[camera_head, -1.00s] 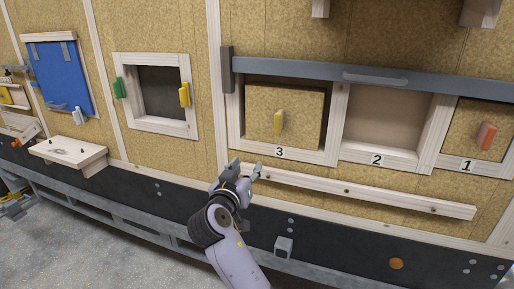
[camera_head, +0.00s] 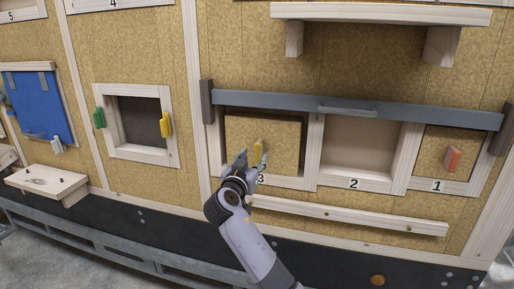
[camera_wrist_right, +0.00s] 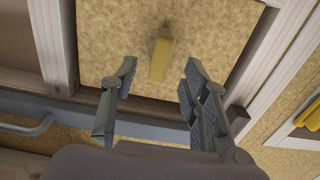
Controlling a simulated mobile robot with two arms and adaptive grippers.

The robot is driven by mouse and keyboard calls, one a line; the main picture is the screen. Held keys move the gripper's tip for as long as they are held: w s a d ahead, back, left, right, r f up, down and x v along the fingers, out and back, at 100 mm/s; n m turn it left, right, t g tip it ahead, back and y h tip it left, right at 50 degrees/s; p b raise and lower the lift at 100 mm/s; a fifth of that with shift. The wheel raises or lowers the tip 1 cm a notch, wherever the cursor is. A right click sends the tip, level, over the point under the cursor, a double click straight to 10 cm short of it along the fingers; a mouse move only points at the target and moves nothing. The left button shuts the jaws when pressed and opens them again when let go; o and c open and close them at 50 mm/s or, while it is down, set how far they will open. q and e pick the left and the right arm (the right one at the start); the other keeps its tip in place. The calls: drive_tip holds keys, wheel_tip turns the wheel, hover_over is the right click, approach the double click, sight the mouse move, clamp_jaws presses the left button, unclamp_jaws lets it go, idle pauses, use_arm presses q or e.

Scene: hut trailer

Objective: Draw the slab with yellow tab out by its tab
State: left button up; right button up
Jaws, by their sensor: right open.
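The slab with the yellow tab (camera_head: 280,131) is a tan chipboard panel set in the wooden-framed opening marked 3. Its yellow tab (camera_head: 258,148) stands out from its face, partly hidden by my right gripper in the head view. My right gripper (camera_head: 250,163) is open and empty, just in front of the tab. In the right wrist view the slab (camera_wrist_right: 205,45) fills the top, and the tab (camera_wrist_right: 160,58) lies beyond and between the open fingertips (camera_wrist_right: 158,75), apart from them. My left gripper is not in view.
A grey bar (camera_head: 360,110) with a handle crosses the top of the openings. Opening 2 (camera_head: 357,148) is empty; opening 1 holds a slab with an orange tab (camera_head: 453,158). A wooden rail (camera_head: 345,215) runs below. A shelf (camera_head: 380,13) juts out above.

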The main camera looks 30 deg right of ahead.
sight(256, 153)
drive_tip(key=p+x, duration=0.1)
drive_tip(key=x, duration=0.4)
drive_tip(key=shift+a, duration=0.1)
drive_tip(key=shift+c, duration=0.4)
clamp_jaws()
